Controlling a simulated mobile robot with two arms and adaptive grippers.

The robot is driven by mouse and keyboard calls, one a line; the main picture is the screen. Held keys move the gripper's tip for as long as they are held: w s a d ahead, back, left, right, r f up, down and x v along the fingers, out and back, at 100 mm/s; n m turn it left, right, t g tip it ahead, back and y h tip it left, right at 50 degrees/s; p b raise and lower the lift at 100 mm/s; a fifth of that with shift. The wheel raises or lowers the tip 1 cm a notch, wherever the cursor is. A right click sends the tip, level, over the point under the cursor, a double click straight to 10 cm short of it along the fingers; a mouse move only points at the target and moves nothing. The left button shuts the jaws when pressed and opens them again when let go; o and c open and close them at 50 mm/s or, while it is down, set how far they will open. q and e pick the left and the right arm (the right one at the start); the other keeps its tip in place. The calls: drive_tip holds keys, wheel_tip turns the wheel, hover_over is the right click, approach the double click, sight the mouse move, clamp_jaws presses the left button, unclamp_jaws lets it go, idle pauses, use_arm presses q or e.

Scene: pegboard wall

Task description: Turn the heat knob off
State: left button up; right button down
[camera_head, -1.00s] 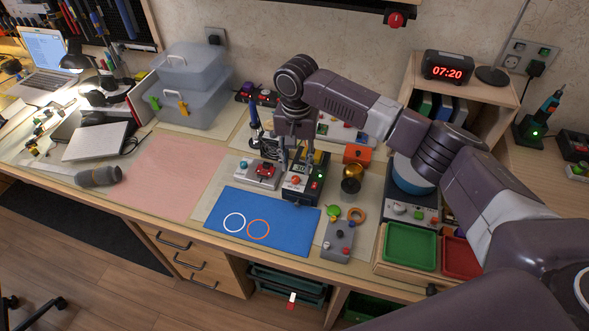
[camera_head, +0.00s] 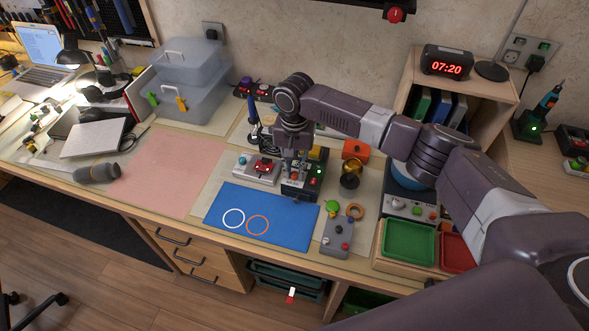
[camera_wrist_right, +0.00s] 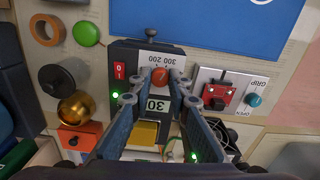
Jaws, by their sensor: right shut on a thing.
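The heat knob (camera_wrist_right: 160,77) is a small orange-red knob on a black control box (camera_wrist_right: 125,52), beside a white scale marked 300 and 200. My right gripper (camera_wrist_right: 162,75) has a fingertip on each side of the knob and is shut on it. In the head view my right gripper (camera_head: 294,175) points down over the black box (camera_head: 303,192) and covers most of the knob. A red switch (camera_wrist_right: 119,71) and a lit green lamp are on the box beside the knob. A small display reads about 30. My left gripper is not in view.
A grey box with a red clamp (camera_wrist_right: 216,94) stands close on one side. A brass cup (camera_wrist_right: 80,107) and an orange block (camera_wrist_right: 80,137) are on the other. Green and red trays (camera_head: 409,245) stand at the right.

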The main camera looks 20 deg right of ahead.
drive_tip(key=shift+r, duration=0.1)
drive_tip(key=shift+r+n+p, duration=0.1)
drive_tip(key=shift+n+p, duration=0.6)
drive_tip(key=shift+p, duration=0.15)
drive_tip(key=shift+n+p, duration=0.6)
drive_tip(key=shift+n, duration=0.1)
drive_tip(key=n+p, duration=0.1)
drive_tip(key=n, duration=0.1)
drive_tip(key=shift+n+p, duration=0.4)
drive_tip(key=n+p, duration=0.1)
drive_tip(key=n, duration=0.1)
drive_tip(key=shift+n, duration=0.4)
drive_tip(key=n+p, duration=0.1)
drive_tip(key=n, duration=0.4)
drive_tip(key=n+p, duration=0.1)
drive_tip(key=n, duration=0.5)
drive_tip(key=shift+n, duration=0.4)
drive_tip(key=shift+w, duration=0.1)
